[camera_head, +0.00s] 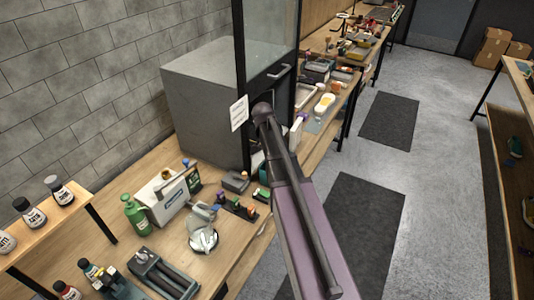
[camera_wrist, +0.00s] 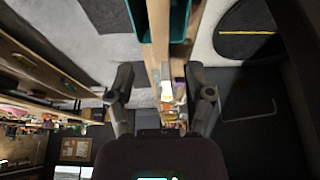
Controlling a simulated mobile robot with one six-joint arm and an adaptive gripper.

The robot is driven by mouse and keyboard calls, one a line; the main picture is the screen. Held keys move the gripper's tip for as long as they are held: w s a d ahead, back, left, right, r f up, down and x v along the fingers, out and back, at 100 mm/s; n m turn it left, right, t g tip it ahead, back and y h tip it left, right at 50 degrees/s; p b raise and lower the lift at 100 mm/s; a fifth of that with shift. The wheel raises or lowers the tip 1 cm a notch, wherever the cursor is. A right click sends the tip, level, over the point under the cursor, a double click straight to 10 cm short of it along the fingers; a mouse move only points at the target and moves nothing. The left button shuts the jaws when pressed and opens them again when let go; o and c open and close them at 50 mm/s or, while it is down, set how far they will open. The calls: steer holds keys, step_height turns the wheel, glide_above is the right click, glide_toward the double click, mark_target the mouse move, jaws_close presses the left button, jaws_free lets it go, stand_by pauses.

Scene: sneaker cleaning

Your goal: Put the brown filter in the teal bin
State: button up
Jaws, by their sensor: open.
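My gripper (camera_wrist: 160,82) is open in the wrist view, its two dark fingers spread wide with nothing clearly held between them. A teal object (camera_wrist: 181,20) is cut off by the top edge of the wrist view, partly behind a pale wooden strip; it may be the teal bin, but I cannot tell. I cannot make out the brown filter in either view. Blurred small items show beyond the fingers. In the head view my arm crosses the middle, and my gripper cannot be made out there.
In the head view, a grey cabinet (camera_head: 204,98) with a glass front stands on the wooden bench. A green bottle (camera_head: 135,216), a white box (camera_head: 163,198) and tools crowd the near bench. Dark mats (camera_head: 372,215) lie on the open floor to the right.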

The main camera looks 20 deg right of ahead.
steer(key=s+a+f+n+g+y, duration=0.1)
steer(key=s+a+n+g+y, duration=0.1)
steer(key=s+a+n, duration=0.8)
steer(key=s+a+y, duration=0.1)
steer(key=s+a, duration=0.7)
steer(key=s, duration=0.5)
steer(key=shift+a+f+g, duration=0.2)
steer(key=shift+a+g, duration=0.2)
